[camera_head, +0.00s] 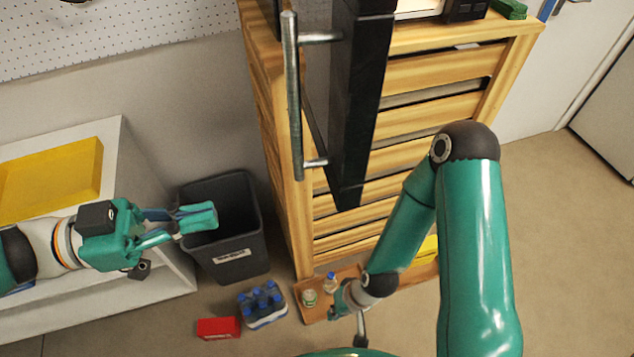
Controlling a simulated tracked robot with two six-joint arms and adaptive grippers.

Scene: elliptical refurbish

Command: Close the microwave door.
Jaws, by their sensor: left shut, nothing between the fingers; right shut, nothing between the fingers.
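The microwave door (362,95) is a black slab that stands open, jutting from the top of the wooden drawer unit toward me. Its long silver bar handle (292,95) is on the left side of the slab. The microwave's body is mostly cut off by the top edge. My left gripper (190,222) is shut and empty over the dark bin, left of and apart from the handle. My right gripper (346,305) is low in front of the drawer unit, shut and empty, well below the door. It is small and partly hidden.
The wooden drawer unit (440,75) stands against the wall. A dark bin (235,262) is left of it. A white shelf with a yellow box (50,180) is left.

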